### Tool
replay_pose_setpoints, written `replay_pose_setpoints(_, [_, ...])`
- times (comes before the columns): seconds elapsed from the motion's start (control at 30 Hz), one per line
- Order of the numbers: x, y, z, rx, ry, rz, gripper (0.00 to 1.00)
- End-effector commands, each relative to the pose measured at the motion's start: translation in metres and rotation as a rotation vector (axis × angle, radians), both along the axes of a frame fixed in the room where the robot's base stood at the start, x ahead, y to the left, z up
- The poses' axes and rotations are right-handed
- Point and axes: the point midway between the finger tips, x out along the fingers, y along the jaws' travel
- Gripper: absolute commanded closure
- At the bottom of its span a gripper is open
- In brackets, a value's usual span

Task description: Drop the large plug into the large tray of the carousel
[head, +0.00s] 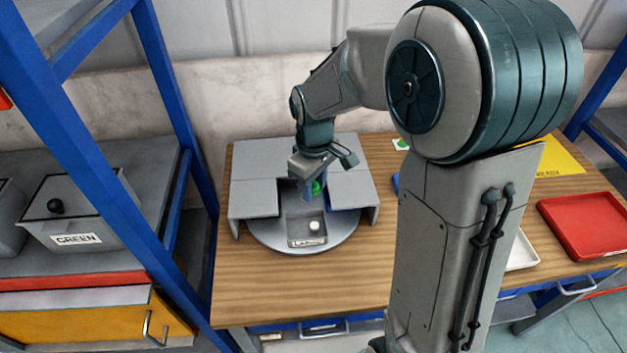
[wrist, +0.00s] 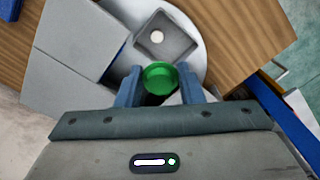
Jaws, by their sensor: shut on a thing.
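My gripper (head: 311,187) is shut on a green, round-topped plug (wrist: 160,76), which sits between its two blue fingers in the wrist view. The green of the plug also shows between the fingers in the head view (head: 317,187). The round grey carousel (head: 346,228) lies on the table under a grey cover. A square grey tray (head: 293,229) shows in the cover's front opening, with a small white piece in it. In the wrist view this tray (wrist: 181,39) is just beyond the plug. The plug's lower end is hidden.
Grey cover panels (head: 256,197) flank the gripper on both sides. A red tray (head: 588,226) and a yellow sheet (head: 556,158) lie at the table's right. A grey bin marked GREEN (head: 72,220) stands on the left shelf, behind a blue post.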

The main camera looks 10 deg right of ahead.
Motion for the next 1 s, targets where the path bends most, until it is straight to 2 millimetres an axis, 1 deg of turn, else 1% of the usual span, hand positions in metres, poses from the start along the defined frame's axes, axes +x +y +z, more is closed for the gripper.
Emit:
replay_pose_setpoints(0.2, [0.0,0.0,0.0,0.001,-0.001,0.001,0.87])
replay_pose_setpoints(0.23, [0.0,0.0,0.0,0.0,0.0,0.001,0.61])
replay_pose_setpoints(0.27, [0.0,0.0,0.0,0.001,-0.001,0.001,0.52])
replay_pose_setpoints(0.3, [0.0,0.0,0.0,0.001,-0.001,0.001,0.41])
replay_pose_setpoints(0.57, [0.0,0.001,0.0,0.0,-0.001,0.001,0.41])
replay_pose_setpoints(0.67, [0.001,0.001,0.004,0.001,-0.004,0.001,0.41])
replay_pose_setpoints(0.77, [0.001,0.001,0.016,0.001,-0.007,0.001,0.41])
replay_pose_setpoints(0.83, [0.001,0.001,0.028,0.002,-0.008,0.001,0.41])
replay_pose_setpoints(1.0, [0.002,0.001,0.068,0.002,-0.009,0.001,0.41])
